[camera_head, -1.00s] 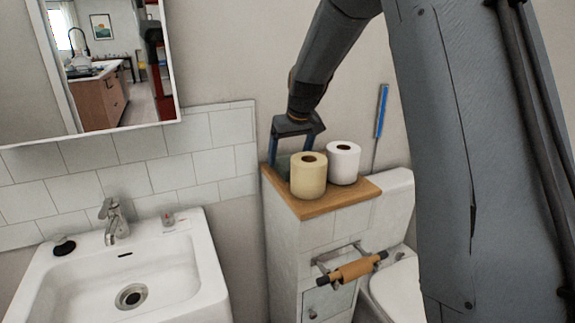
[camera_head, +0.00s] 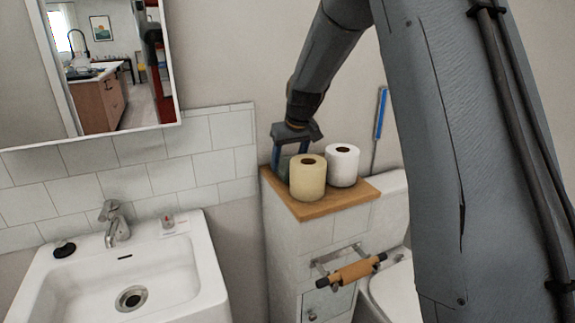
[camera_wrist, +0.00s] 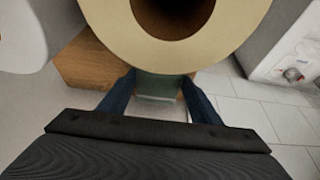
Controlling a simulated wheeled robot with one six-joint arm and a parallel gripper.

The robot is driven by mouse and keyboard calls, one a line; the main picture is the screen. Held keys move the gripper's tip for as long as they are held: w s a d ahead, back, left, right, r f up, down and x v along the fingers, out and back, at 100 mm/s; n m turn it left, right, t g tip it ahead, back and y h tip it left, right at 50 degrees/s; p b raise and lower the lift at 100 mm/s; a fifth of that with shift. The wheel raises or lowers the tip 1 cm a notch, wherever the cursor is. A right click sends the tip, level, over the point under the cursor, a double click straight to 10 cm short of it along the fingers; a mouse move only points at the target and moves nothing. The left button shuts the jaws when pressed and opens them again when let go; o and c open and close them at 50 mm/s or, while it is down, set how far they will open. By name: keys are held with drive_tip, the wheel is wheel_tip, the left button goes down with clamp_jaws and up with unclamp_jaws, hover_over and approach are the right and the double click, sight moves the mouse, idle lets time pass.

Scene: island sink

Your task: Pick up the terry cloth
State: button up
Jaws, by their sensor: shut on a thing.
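My gripper (camera_head: 289,158) reaches down at the back left of the wooden cabinet top, behind the cream toilet roll. In the wrist view my gripper (camera_wrist: 160,98) has its two blue fingers on either side of a grey-green piece, which I take to be the terry cloth (camera_wrist: 160,86). The fingers are shut on it. In the head view only a small greyish-green part of the cloth (camera_head: 284,164) shows between the fingers. The cream roll hides the rest, and I cannot tell whether the cloth touches the wood.
The cream toilet roll (camera_head: 308,178) stands right in front of my gripper, with a white roll (camera_head: 342,164) beside it. Both are on the wooden top (camera_head: 320,208). The sink (camera_head: 150,262) is left, the toilet (camera_head: 395,285) right, and the wall close behind.

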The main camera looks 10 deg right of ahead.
sight(288, 165)
wheel_tip(288, 165, up, 18)
drive_tip(key=b, duration=0.3)
idle(0.3)
drive_tip(key=o, duration=0.6)
drive_tip(key=c, duration=0.4)
drive_tip(key=shift+s, duration=0.15)
